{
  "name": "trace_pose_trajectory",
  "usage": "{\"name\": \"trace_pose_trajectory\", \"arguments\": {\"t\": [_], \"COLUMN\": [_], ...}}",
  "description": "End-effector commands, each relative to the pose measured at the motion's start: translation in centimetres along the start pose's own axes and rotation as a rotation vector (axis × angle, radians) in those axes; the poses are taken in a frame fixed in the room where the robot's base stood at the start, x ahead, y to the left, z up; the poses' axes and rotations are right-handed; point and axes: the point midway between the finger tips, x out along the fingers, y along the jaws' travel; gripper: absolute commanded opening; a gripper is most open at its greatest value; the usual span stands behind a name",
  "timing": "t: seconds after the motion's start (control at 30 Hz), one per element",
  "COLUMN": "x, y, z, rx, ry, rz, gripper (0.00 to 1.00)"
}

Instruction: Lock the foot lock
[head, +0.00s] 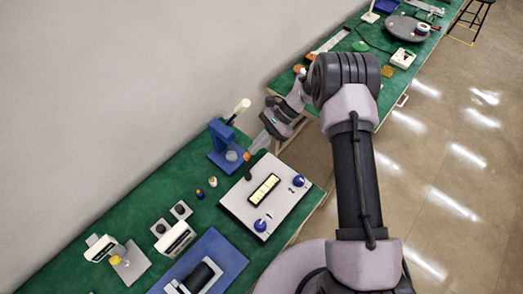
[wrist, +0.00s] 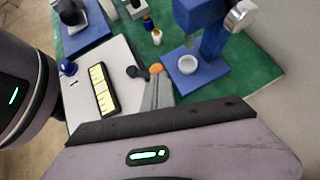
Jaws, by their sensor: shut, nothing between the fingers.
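A white panel box (head: 265,195) lies on the green bench, with two blue knobs, a yellow-celled window and a black knob (head: 248,175) at its far left edge. The wrist view shows the same box (wrist: 115,45) and the black knob (wrist: 143,72). I cannot tell for certain which part is the foot lock. My gripper (head: 250,153) is shut and empty, pointing down at the black knob's side of the box. In the wrist view the grey fingers (wrist: 156,80) end at an orange tip beside the black knob. Whether they touch it is unclear.
A blue stand (head: 222,145) with a white round cup is close beyond my gripper. Two small bottles (head: 212,181) stand left of the box. A second green bench (head: 350,45) is farther off.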

Motion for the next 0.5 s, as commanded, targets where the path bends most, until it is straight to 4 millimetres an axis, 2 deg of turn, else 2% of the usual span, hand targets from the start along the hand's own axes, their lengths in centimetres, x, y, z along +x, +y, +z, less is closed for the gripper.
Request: {"name": "trace_pose_trajectory", "arguments": {"t": [0.37,0.5], "x": [1.8,2.2], "y": [-1.8,-2.1], "z": [1.3,1.9], "rx": [-0.222,-0.219], "ry": [0.002,0.000], "rz": [0.238,0.235], "gripper": [0.00,0.00]}}
